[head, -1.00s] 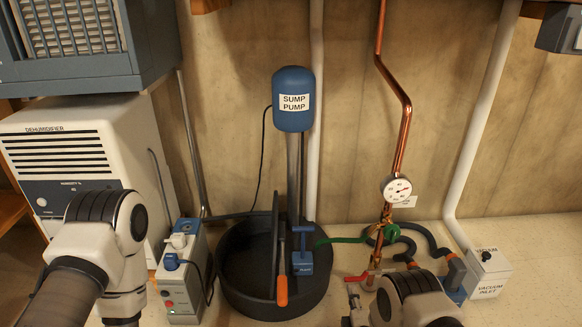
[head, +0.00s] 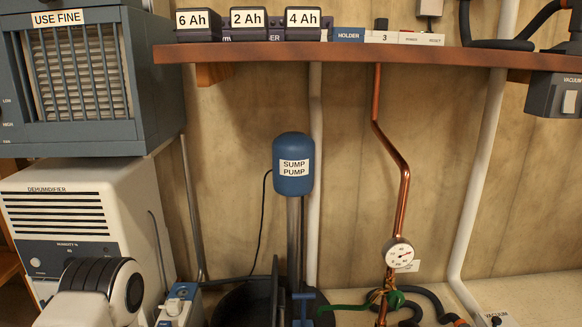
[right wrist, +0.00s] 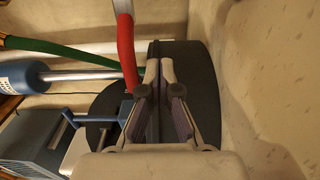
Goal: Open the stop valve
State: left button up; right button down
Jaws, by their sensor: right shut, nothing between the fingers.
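The copper pipe (head: 404,170) runs down the wall to a round white gauge (head: 398,254). A green round part (head: 396,299) sits below the gauge; the pipe's lower end is cut off by the frame. In the right wrist view a lever with a red sleeve (right wrist: 126,50) on a grey metal stem lies just left of my right gripper (right wrist: 155,45). My right gripper is shut and empty, its fingers alongside the red sleeve; I cannot tell whether they touch. My left arm shows at the lower left of the head view, but its gripper is out of frame.
The sump pump (head: 293,165) stands in a black basin (head: 240,305) left of the pipe. A wooden shelf (head: 350,55) with battery boxes crosses above. The dehumidifier (head: 85,215) is at left, a white pipe (head: 480,180) at right.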

dwell(0.4)
pick_arm(q)
notch_tip(320, 180, up, 3)
jog(key=p, duration=0.3)
jog(key=shift+r, duration=0.1)
pick_arm(e)
notch_tip(320, 180, up, 4)
jog(key=shift+a+f, duration=0.1)
jog(key=shift+f, duration=0.15)
pick_arm(q)
jog(key=shift+r+p, duration=0.85)
jog(key=shift+p, duration=0.1)
pick_arm(e)
jog(key=shift+d+r, duration=0.2)
jog(key=shift+r, duration=0.8)
pick_arm(q)
jog(key=shift+r, duration=0.1)
pick_arm(e)
jog(key=shift+r, duration=0.1)
